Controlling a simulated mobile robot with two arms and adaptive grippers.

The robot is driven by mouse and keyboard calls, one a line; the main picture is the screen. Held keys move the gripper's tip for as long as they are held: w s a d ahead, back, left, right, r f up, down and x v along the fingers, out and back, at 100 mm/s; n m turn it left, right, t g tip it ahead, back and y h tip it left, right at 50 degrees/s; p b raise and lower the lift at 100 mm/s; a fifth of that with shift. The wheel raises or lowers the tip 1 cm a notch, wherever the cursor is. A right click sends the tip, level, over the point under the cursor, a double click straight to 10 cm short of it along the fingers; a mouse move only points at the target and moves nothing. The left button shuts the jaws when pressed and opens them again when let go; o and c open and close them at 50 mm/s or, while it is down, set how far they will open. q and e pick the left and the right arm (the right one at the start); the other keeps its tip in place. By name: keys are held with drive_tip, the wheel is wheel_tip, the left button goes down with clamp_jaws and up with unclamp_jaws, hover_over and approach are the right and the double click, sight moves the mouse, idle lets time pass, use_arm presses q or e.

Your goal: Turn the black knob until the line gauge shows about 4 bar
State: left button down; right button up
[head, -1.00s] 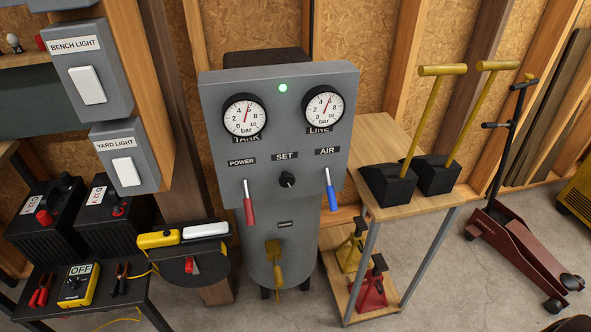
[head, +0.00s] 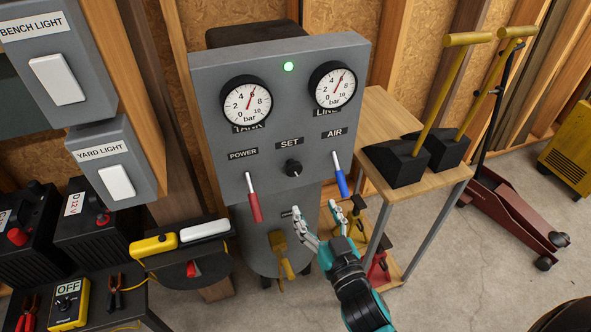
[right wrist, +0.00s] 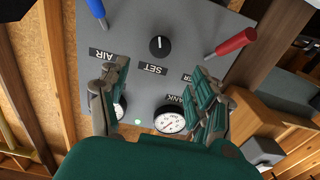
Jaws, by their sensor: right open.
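The black knob (head: 293,168) sits under the SET label on the grey panel (head: 215,160), its white mark roughly upright. The line gauge (head: 333,88) is at the panel's upper right; its red needle points up and right, near 6. My right gripper (head: 318,211) is open and empty, in front of and below the knob, not touching it. In the right wrist view, upside down, the knob (right wrist: 160,46) lies beyond the spread fingers (right wrist: 158,72), and one finger partly hides the line gauge (right wrist: 120,109). My left gripper is not in view.
A red POWER lever (head: 254,200) and a blue AIR lever (head: 341,178) flank the knob. The tank gauge (head: 246,102) is at upper left. A wooden table (head: 385,115) with yellow-handled black blocks stands at right. A yellow-handled valve (head: 280,250) is below.

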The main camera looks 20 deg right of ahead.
sight(295, 172)
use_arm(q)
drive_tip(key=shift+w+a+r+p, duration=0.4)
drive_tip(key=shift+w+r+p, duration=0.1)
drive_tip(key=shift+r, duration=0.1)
use_arm(e)
drive_tip(key=w, duration=1.3)
drive_tip(key=shift+w+a+f, duration=0.1)
drive_tip(key=shift+w+a, duration=0.2)
drive_tip(key=shift+c, duration=0.4)
drive_tip(key=c, duration=1.1)
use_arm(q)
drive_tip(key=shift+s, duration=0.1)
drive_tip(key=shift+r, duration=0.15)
use_arm(e)
drive_tip(key=shift+n, duration=0.3)
drive_tip(key=n+p, duration=0.1)
drive_tip(key=n, duration=0.1)
drive_tip(key=shift+n, duration=0.4)
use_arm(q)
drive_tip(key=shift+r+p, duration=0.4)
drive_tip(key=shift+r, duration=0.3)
use_arm(e)
drive_tip(key=shift+d+n, duration=0.1)
drive_tip(key=shift+n, duration=2.1)
